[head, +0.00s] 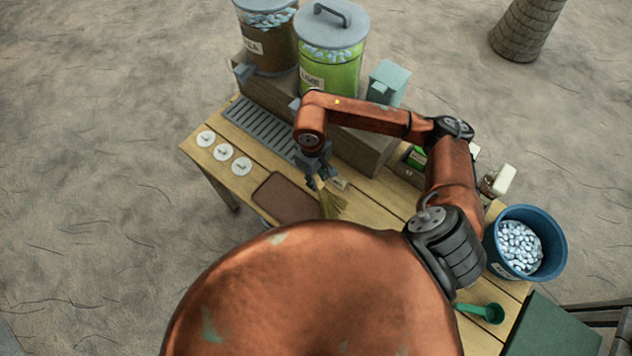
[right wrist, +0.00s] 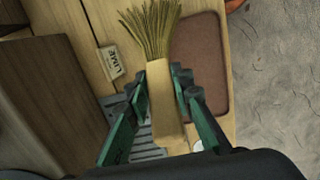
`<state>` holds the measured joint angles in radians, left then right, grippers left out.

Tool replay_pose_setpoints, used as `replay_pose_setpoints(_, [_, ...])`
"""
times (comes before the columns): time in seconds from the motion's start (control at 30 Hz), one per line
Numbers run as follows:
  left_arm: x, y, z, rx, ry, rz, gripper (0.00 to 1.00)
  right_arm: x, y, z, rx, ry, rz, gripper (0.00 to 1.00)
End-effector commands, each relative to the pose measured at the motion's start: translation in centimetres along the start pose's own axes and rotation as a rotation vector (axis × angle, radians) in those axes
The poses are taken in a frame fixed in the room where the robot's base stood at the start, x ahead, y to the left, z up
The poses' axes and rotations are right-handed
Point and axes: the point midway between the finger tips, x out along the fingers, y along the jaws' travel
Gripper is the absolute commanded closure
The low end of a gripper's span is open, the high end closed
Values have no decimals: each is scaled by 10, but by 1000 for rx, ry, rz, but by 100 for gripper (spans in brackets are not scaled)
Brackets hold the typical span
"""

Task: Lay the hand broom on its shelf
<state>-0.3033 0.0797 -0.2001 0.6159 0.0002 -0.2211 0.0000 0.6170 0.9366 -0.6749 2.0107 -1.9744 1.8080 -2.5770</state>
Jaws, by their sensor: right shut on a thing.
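The hand broom has straw-coloured bristles (head: 331,204) and a pale wooden handle. In the right wrist view the handle (right wrist: 164,105) lies between the green fingers of my right gripper (right wrist: 163,84), with the bristles pointing away. In the head view my right gripper (head: 319,179) is shut on the broom over the workbench, beside a brown mat (head: 275,200). Whether the broom touches the bench is unclear. A raised wooden ledge (head: 370,152) runs along the back of the bench; I cannot tell whether it is the broom's shelf. My left gripper is not in view.
A lidded green bin (head: 330,70) and a brown bin (head: 268,45) stand at the back. A slotted grate (head: 262,125) and white discs (head: 223,152) lie on the left. A blue bucket (head: 553,243) and green scoop (head: 490,313) are right.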

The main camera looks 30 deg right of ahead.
Motion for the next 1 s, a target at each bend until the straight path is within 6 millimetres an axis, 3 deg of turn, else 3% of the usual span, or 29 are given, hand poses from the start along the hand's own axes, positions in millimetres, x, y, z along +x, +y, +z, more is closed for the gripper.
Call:
replay_pose_setpoints(0.17, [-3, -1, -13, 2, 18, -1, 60, 23, -1, -2, -1, -1, -2, 100])
replay_pose_setpoints(0.57, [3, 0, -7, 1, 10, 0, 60, 28, -1, -3, -4, 0, 0, 100])
replay_pose_setpoints(0.6, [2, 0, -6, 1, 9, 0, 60, 28, -1, -3, -3, -1, 0, 77])
replay_pose_setpoints(0.83, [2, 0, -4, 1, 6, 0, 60, 26, -1, -3, -3, 0, 0, 62])
replay_pose_setpoints(1.0, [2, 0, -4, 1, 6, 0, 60, 26, -1, -3, -3, 0, 0, 61])
